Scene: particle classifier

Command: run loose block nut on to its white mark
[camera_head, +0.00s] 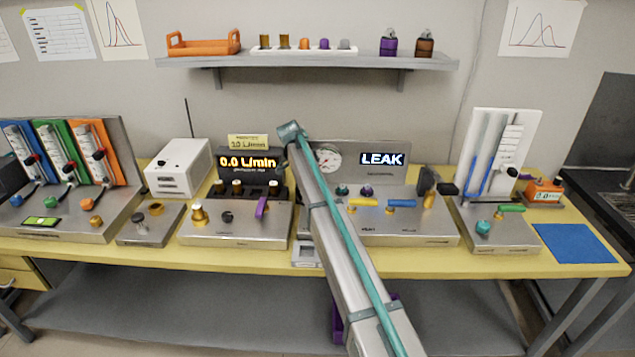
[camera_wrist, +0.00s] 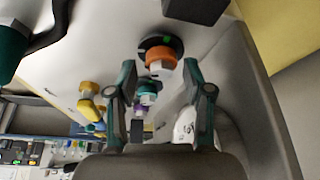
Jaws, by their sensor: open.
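An orange nut (camera_wrist: 160,56) sits on a dark round fitting with a small green light on the steel panel in the wrist view. A pale hex part shows below it. It also shows as an orange spot in the head view (camera_head: 429,201). My gripper (camera_wrist: 160,72) is open, one finger on each side of the orange nut, with gaps visible; I cannot tell the depth between them. A teal nut (camera_wrist: 148,88) and a purple nut (camera_wrist: 138,110) stand farther along. I cannot make out a white mark.
A yellow handle (camera_head: 364,203) and a blue handle (camera_head: 401,204) stand along the panel's front. The display (camera_head: 382,159) reads LEAK. A dark block (camera_wrist: 197,8) is close to the orange nut. A blue mat (camera_head: 576,243) lies at right.

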